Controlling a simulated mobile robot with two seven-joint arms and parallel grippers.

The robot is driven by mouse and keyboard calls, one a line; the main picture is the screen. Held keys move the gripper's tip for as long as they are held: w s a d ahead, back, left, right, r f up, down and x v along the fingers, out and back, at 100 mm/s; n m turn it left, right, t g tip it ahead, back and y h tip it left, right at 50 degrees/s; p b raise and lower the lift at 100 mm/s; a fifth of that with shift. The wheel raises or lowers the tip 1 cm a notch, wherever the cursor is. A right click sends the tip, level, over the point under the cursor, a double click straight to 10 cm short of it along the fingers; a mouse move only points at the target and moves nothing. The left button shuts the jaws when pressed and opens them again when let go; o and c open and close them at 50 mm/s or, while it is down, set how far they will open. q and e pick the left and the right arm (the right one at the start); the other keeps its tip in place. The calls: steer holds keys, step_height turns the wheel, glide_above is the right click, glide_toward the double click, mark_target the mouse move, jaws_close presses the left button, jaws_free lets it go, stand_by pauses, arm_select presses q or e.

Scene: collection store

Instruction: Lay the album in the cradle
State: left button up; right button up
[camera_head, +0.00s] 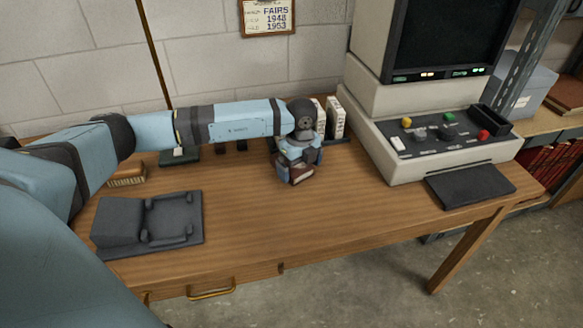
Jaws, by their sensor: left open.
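The cradle (118,220), a dark grey piece with a raised block and padded bars on a flat base, lies empty on the left of the desk. A small red-brown thing with a pale edge (300,174), which seems to be the album, is on the desk near the middle. My left gripper (297,168) points down over it from above, open, with its fingers around or beside it; whether they touch it I cannot tell. The gripper hides most of the album. My right gripper is not in view.
A large microfilm-type reader (360,140) stands at the back right, with a dark pad (470,185) before it. White boxes (336,118) stand behind my gripper. A brush (128,178) lies behind the cradle. The desk (250,225) between cradle and gripper is clear.

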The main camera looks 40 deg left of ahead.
arm_select(q)
steer(key=shift+f, duration=0.7)
steer(key=shift+c, duration=0.5)
